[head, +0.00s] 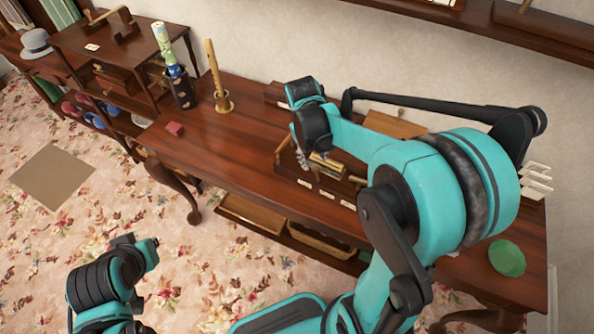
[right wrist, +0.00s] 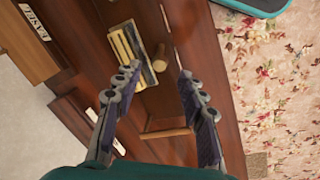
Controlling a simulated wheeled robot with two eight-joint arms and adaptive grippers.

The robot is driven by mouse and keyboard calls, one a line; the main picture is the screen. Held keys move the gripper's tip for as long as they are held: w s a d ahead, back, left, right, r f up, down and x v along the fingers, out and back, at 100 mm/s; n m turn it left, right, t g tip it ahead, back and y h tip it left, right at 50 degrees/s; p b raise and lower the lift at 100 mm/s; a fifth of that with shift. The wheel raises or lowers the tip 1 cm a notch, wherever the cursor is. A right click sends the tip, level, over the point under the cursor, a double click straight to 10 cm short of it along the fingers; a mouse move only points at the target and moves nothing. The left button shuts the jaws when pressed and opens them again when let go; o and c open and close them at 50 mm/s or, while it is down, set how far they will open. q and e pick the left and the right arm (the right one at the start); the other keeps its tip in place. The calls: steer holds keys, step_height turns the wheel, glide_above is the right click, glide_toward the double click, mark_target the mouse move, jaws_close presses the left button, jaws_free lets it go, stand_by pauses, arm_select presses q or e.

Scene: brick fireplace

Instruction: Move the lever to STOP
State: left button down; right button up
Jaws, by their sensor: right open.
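A dark wooden stand with brass parts (head: 327,165) sits on the long table under my right arm. Small pale labels line its front edge, too small to read. In the right wrist view a brass slotted plate (right wrist: 132,48) lies ahead, with a round-ended wooden handle (right wrist: 160,56) beside it, likely the lever. My right gripper (right wrist: 158,76) is open, its fingers on either side of that handle's near side, apparently not touching it. In the head view it (head: 302,160) is mostly hidden by its wrist. My left gripper (head: 148,252) is low over the carpet, its fingers unclear.
A wooden rod (right wrist: 166,133) crosses near my right palm. A wooden candlestick-like post (head: 219,100), a dark bottle holder (head: 181,92) and a red block (head: 174,129) stand left on the table (head: 225,150). A green disc (head: 507,258) lies right.

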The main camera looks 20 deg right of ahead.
mark_target(316, 168)
steer(key=f+b, duration=0.1)
steer(key=f, duration=0.1)
steer(key=f+b, duration=0.1)
steer(key=f, duration=0.2)
steer(key=d+f+b, duration=0.1)
steer(key=f, duration=0.1)
steer(key=shift+d+f, duration=0.1)
steer(key=shift+f, duration=0.2)
jaws_close()
